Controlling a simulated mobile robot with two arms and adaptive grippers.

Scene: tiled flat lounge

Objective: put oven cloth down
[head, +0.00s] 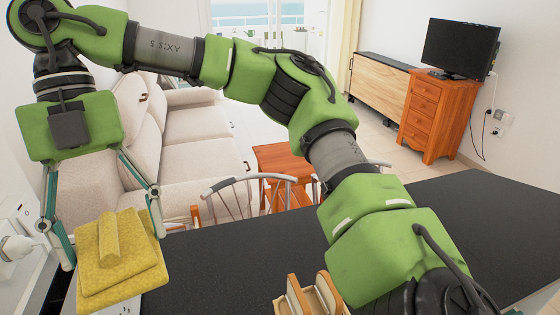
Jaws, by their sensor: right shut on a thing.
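The oven cloth (122,270) is a yellow, textured, folded cloth with a raised ridge on top, in the lower left of the head view. My right gripper (113,248) hangs downward at the left, with one finger on each side of the cloth, and is shut on it. My right arm reaches across from the lower right. The cloth is over or at the left end of the black counter (230,265); I cannot tell whether it touches it. My left gripper is not in view.
A wooden holder (310,297) stands at the counter's front edge, partly cut off. A white appliance (18,220) is at the far left. Metal-backed chairs (240,190) stand behind the counter, near a beige sofa (195,130).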

